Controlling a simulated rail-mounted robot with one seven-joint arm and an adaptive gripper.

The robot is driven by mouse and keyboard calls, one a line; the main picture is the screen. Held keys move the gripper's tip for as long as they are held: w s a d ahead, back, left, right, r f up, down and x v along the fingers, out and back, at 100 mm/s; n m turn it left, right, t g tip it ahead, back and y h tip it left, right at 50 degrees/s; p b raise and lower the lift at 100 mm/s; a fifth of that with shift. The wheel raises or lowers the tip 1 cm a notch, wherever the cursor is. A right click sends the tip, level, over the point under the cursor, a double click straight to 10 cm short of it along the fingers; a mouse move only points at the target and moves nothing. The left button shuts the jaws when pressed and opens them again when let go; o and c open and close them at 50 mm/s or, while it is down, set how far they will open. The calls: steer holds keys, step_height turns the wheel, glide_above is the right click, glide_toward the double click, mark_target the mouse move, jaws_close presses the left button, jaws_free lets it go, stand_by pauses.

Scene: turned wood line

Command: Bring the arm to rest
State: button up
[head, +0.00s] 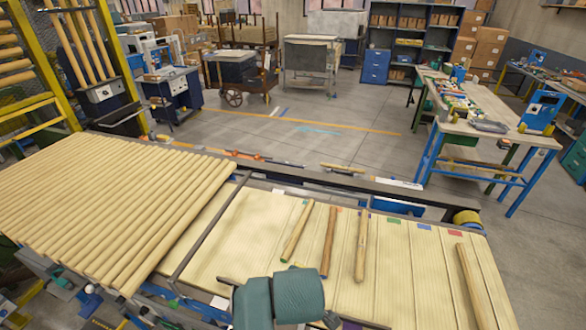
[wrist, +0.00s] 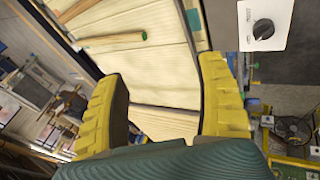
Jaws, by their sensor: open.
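My gripper (wrist: 163,80) shows in the wrist view with two yellow ribbed fingers spread wide. Nothing is between the fingertips except the pale wooden boards (wrist: 170,60) of the bench behind them. In the head view a rounded teal part of my arm (head: 278,297) is at the bottom centre, over the near edge of the boards; the fingers cannot be made out there. A wooden rod with a green end (wrist: 113,39) lies beyond the left finger in the wrist view, apart from it.
Several loose rods lie on the boards, including a darker one (head: 329,241) and one at the right (head: 472,287). A dense row of rods (head: 110,205) covers the left. A dark rail (head: 330,181) runs behind. A workbench (head: 480,122) stands back right; open floor lies between.

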steer(key=d+r+m+t+p, duration=0.2)
steer(key=d+r+m+t, duration=0.25)
steer(key=r, duration=0.85)
steer(key=s+d+r+m+t, duration=0.1)
steer(key=s+r+m+t, duration=0.3)
steer(key=r, duration=0.9)
steer(key=s+d+r+m+t+h, duration=0.1)
steer(key=s+r+m+t, duration=0.4)
steer(key=r, duration=0.8)
steer(key=s+t, duration=0.2)
steer(key=s, duration=0.1)
steer(key=shift+s+d+r+t, duration=0.2)
steer(key=shift+s+t, duration=0.1)
steer(key=shift+t, duration=0.05)
